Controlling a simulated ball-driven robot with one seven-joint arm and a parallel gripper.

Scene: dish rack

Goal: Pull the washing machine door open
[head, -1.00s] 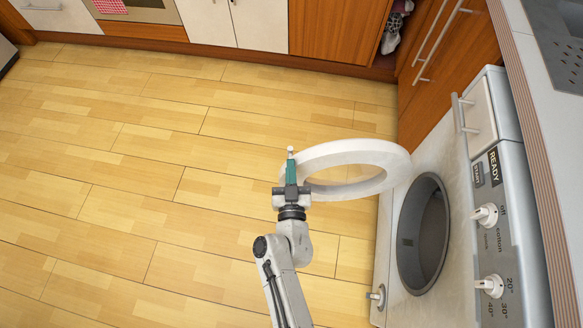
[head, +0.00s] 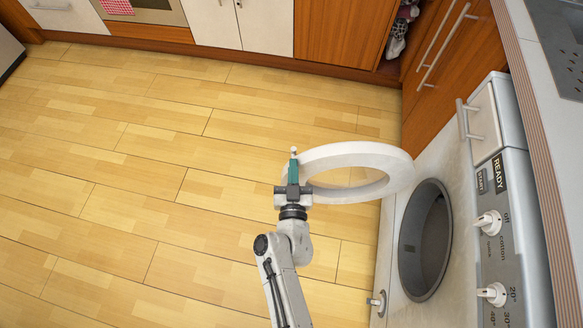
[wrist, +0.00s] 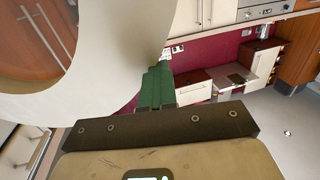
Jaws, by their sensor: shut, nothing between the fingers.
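The washing machine (head: 487,215) stands at the right with its dark round drum opening (head: 425,240) uncovered. Its door, a white ring (head: 365,153), is swung wide out from the front, over the floor. My gripper (head: 294,165) is at the free left edge of the door, with its green fingers together and nothing seen between them. In the wrist view the fingers (wrist: 155,88) are right beside the white ring (wrist: 105,50), which fills the upper left. I cannot tell whether they touch it.
A counter (head: 545,130) runs above the machine on the right. Wooden cupboards with bar handles (head: 443,45) stand beyond the door, and more cabinets (head: 265,25) line the back. The wooden floor (head: 120,170) to the left is clear.

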